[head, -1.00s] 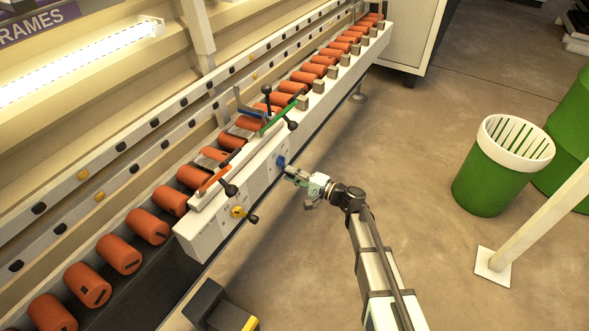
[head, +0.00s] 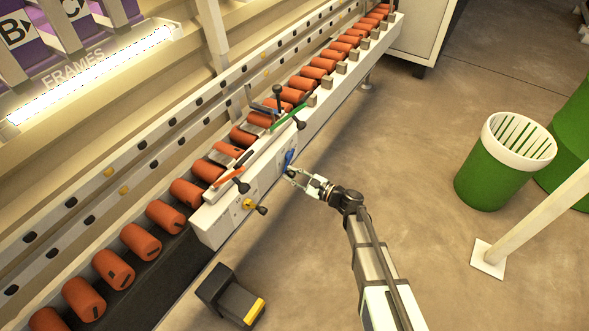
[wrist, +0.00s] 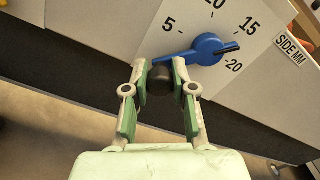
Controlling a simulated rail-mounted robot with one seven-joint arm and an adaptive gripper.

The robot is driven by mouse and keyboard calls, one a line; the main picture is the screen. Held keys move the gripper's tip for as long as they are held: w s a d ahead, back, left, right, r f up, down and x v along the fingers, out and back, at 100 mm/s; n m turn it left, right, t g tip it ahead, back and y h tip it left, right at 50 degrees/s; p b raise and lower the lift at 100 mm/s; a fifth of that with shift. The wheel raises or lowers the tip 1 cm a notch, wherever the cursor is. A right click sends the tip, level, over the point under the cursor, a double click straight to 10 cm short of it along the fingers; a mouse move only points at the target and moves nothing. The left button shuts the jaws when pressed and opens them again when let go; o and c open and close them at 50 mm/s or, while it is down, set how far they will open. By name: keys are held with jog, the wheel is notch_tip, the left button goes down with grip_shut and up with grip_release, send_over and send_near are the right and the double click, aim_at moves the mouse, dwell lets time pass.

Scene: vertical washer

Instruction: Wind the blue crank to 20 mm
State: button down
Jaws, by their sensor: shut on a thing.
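The blue crank (wrist: 205,48) sits on a white dial plate marked 5 to 20, with a "SIDE MM" label beside it. Its dark pointer mark faces right in the wrist view, between 15 and 20. Its black knob (wrist: 160,84) is at the lower left of the hub, between the green-padded fingers of my gripper (wrist: 161,72), which is shut on it. In the head view the blue crank (head: 289,158) is on the front of the machine's control box, with my gripper (head: 288,173) at it from the right.
A yellow crank (head: 249,204) is on the same white control box (head: 218,222), to the left. Black-knobbed levers (head: 278,92) stand above. Orange rollers (head: 166,214) line the machine. A dark pedal box (head: 230,297) is on the floor. A green bin (head: 490,172) stands right, with open floor between.

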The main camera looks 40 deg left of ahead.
jog(key=r+m+p, duration=0.1)
jog(key=m+p, duration=0.1)
jog(key=s+r+m+p, duration=0.1)
jog(key=m+p, duration=0.1)
jog(key=shift+s+r+m, duration=0.15)
jog(key=shift+r+m, duration=0.05)
jog(key=shift+m, duration=0.1)
jog(key=m+p, duration=0.1)
jog(key=r+m+p, duration=0.1)
jog(key=m+p, duration=0.2)
jog(key=shift+s+r+m+p, duration=0.15)
jog(key=shift+r+m+p, duration=0.15)
jog(key=shift+r+p, duration=0.1)
jog(key=c, duration=0.9)
grip_release()
jog(key=shift+c, duration=0.2)
jog(key=shift+d, duration=0.1)
jog(key=w+d, duration=0.2)
jog(key=d, duration=0.9)
jog(key=shift+d, duration=0.4)
